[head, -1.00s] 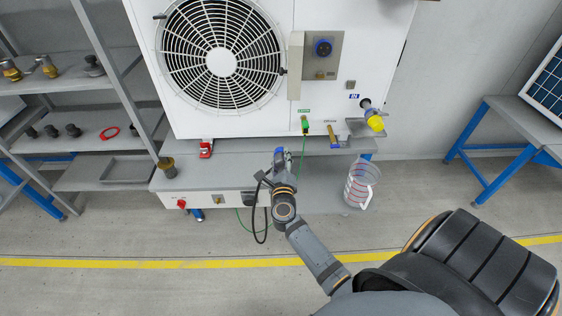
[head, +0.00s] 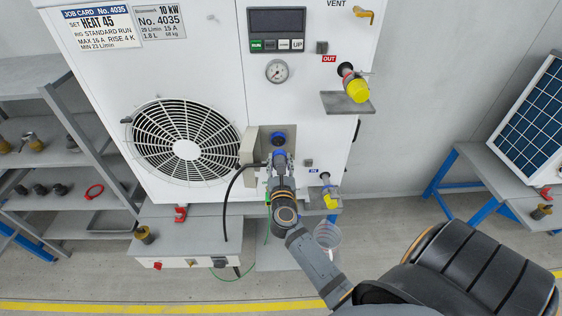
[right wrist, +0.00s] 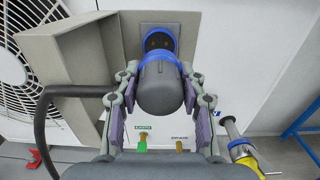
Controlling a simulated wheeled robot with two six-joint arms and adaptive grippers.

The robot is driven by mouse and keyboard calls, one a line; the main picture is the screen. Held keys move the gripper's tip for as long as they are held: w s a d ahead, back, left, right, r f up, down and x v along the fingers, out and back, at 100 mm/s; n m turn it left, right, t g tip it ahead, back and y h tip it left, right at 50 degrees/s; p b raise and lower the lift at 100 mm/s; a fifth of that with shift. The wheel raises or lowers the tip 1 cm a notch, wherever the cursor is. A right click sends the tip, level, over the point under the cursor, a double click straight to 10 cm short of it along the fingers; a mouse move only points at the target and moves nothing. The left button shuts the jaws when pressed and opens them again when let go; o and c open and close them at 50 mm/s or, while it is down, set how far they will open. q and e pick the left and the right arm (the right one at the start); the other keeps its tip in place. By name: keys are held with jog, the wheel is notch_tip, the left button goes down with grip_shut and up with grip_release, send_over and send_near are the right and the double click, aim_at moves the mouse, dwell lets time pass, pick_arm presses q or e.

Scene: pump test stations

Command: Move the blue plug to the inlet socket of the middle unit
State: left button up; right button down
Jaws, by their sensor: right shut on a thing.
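The blue plug (head: 280,158) has a blue collar and a dark grey body, with a black cable trailing to the left and down. My right gripper (head: 281,172) is shut on it. In the right wrist view the plug (right wrist: 161,86) sits between the two fingers of the gripper (right wrist: 160,100). A blue-rimmed socket (head: 279,138) is on a grey plate on the front of the white unit (head: 200,60). In the right wrist view the socket's face (right wrist: 158,39) shows just beyond the plug, which is not in it. Any remaining gap is hard to judge. My left gripper is out of view.
A grey guard (head: 250,146) stands out left of the socket. Yellow-capped pipe fittings (head: 357,91) (head: 330,200) project at the right. A clear jug (head: 327,236) stands below. Shelves (head: 60,200) are at the left, and a blue-legged bench (head: 470,170) is at the right.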

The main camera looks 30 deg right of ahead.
aim_at(278, 141)
jog(key=shift+a, duration=0.15)
jog(key=shift+w, duration=0.1)
jog(key=shift+w+d, duration=0.4)
jog(key=shift+d, duration=0.05)
jog(key=shift+x, duration=2.3)
jog(key=shift+w+d, duration=0.25)
jog(key=shift+w, duration=0.3)
jog(key=c, duration=0.8)
grip_release()
jog(key=shift+c, duration=0.2)
jog(key=shift+o, duration=0.7)
